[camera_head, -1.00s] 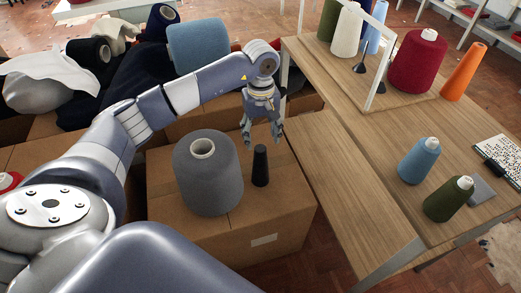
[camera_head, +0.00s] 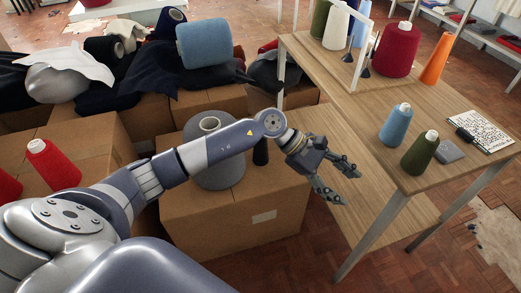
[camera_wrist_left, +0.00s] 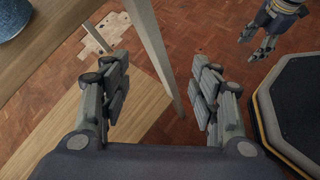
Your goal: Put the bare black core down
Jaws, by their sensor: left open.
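The bare black core (camera_head: 261,153) stands upright on the cardboard box, right of a large grey yarn cone (camera_head: 218,174). My left forearm passes in front of it and hides part of it. My left gripper (camera_head: 345,184) is open and empty, to the right of the core and beyond the box's edge, over the lower wooden shelf of the table. In the left wrist view the two fingers (camera_wrist_left: 160,92) are spread with nothing between them. Another gripper (camera_wrist_left: 258,48), which I take to be my right, shows at the upper right of that view, its fingers apart.
The cardboard box (camera_head: 263,217) carries the cone and core. The wooden table (camera_head: 375,120) at right holds blue, green, red and orange cones and a metal frame. Its leg (camera_head: 372,238) stands near my left gripper. Red cones (camera_head: 52,163) stand at left.

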